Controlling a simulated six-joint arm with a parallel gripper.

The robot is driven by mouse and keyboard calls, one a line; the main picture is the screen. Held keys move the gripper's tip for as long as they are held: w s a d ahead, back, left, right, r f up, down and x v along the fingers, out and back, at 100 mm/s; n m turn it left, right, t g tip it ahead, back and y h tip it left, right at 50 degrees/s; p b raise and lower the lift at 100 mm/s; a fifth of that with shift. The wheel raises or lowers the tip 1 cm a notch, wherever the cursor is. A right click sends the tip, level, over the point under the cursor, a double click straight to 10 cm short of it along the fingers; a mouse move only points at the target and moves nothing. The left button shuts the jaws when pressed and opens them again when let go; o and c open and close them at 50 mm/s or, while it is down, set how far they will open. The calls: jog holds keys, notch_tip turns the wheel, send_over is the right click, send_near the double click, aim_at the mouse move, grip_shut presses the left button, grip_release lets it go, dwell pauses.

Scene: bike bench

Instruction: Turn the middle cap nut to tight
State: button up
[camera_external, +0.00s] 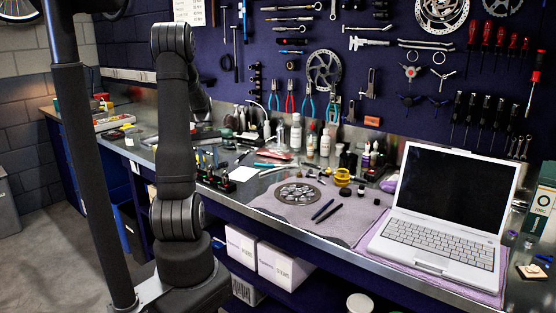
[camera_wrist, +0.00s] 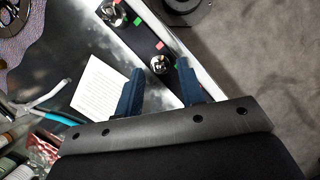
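A black strip (camera_wrist: 141,42) lies along the bench edge with red and green marks. In the wrist view, one silver cap nut (camera_wrist: 160,64) on it shows between my fingertips, with a red mark and a green mark near it. Another cap nut (camera_wrist: 113,15) is at the upper left, at the picture's edge. No third nut shows in this view, so I cannot tell which is the middle one. My gripper (camera_wrist: 159,67) is open, its two blue fingers apart with the nearer nut in the gap; contact is unclear. The strip also shows small in the external view (camera_external: 219,184).
A white paper (camera_wrist: 101,88) lies left of the strip, with teal-handled pliers (camera_wrist: 62,116) beyond. A grey mat (camera_external: 265,204) holds a sprocket (camera_external: 297,193) and two dark pens. A laptop (camera_external: 445,215) stands at the right. Open floor lies past the bench edge.

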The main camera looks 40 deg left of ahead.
grip_shut()
jog(key=shift+m, duration=0.3)
jog(key=m, duration=0.1)
jog(key=m+g+y, duration=0.1)
jog(key=m, duration=0.2)
jog(key=shift+w+d, duration=0.25)
jog(key=m+y, duration=0.1)
jog(key=m, duration=0.1)
jog(key=m+g+y, duration=0.1)
jog(key=m, duration=0.2)
jog(key=shift+w+d, duration=0.1)
jog(key=shift+d, duration=0.1)
dwell(0.4)
grip_release()
